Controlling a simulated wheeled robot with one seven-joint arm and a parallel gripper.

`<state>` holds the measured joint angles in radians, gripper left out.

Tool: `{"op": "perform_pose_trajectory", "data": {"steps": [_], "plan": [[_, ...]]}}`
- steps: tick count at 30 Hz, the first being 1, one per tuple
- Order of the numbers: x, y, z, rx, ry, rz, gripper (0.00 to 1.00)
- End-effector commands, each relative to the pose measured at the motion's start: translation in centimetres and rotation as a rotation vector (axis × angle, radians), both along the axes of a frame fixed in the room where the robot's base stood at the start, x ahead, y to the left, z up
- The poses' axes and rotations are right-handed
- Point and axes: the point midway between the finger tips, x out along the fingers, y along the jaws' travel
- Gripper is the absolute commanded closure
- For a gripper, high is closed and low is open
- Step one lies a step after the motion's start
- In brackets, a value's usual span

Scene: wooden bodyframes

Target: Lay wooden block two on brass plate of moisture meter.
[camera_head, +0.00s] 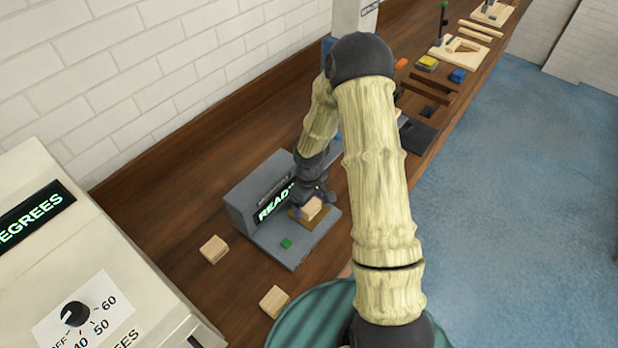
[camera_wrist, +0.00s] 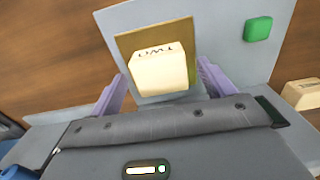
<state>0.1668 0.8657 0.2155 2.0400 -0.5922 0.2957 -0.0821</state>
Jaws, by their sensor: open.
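The wooden block two (camera_wrist: 160,72), marked "TWO", lies on the brass plate (camera_wrist: 126,45) of the moisture meter. The block (camera_head: 312,208) also shows on the brass plate in the head view, just under my gripper (camera_head: 312,192). In the wrist view, my gripper (camera_wrist: 160,92) is open, with one purple finger on each side of the block and visible gaps between. The moisture meter (camera_head: 250,200) is grey, with a lit display reading "READY" and a green button (camera_head: 287,243). The button also shows in the wrist view (camera_wrist: 258,28).
Two other wooden blocks lie on the bench, one left of the meter (camera_head: 214,249) and one near the front edge (camera_head: 274,301). A large cream machine (camera_head: 90,260) with a dial stands at the left. Wooden pieces and tools lie farther along the bench.

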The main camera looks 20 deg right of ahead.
Motion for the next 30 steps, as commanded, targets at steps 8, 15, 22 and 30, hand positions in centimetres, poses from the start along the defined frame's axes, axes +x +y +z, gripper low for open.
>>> {"op": "perform_pose_trajectory", "data": {"steps": [8,15,22,30], "plan": [[0.1,-0.1,4.5,0.0,-0.005,-0.001,0.19],[0.1,-0.1,9.0,-0.001,-0.006,-0.003,0.19],[0.0,0.0,13.5,-0.001,-0.005,-0.001,0.19],[0.0,0.0,16.0,-0.001,-0.001,0.0,0.19]]}}
